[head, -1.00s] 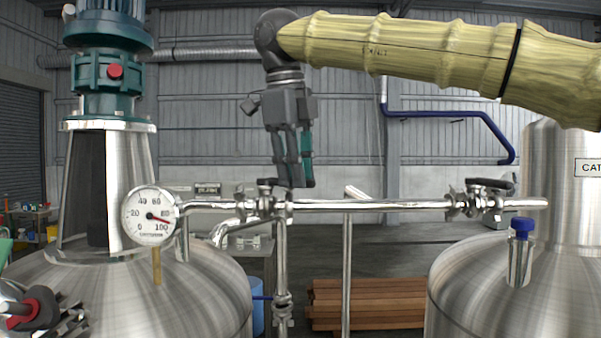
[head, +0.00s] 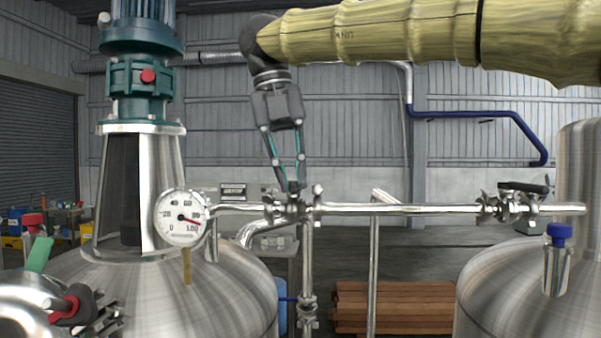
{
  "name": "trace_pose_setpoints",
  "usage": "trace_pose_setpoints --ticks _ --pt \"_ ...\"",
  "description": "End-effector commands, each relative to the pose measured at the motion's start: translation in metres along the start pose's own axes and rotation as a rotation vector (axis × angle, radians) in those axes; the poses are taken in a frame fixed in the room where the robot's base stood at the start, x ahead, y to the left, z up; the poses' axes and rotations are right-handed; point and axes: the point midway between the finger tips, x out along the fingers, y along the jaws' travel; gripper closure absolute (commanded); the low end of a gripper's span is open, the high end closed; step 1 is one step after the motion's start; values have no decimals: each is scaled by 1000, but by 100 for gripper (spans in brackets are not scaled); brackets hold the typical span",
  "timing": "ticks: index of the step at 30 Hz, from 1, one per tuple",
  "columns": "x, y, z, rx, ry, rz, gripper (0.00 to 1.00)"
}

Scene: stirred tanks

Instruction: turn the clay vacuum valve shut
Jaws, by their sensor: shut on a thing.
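A steel valve (head: 280,210) sits on the horizontal pipe (head: 400,209), just right of the round pressure gauge (head: 183,217). My gripper (head: 293,187) reaches down from above, its fingertips together at the top of this valve. It is shut on the valve's handle, which the fingertips mostly hide, so I cannot tell its angle. I see no clay colour on this valve. The gauge needle points toward the high end.
A steel tank (head: 165,285) with a teal motor (head: 140,75) stands at left; another tank (head: 520,305) stands at right. A blue-capped fitting (head: 557,245) rises from the right tank. Brown planks (head: 395,310) lie behind.

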Motion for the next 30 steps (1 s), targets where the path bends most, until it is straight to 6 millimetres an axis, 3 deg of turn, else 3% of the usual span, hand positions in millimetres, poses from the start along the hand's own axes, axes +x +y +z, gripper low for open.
trace_pose_setpoints --ticks 9,25,26,27,29,30 --pt "-7 6 1 115 15 4 100" --pt "-6 7 2 136 21 4 100" --pt "-6 7 2 136 21 4 82" --pt "-6 7 2 136 21 4 75" --pt "-5 7 2 135 22 3 65" --pt "-5 8 2 134 23 3 65"
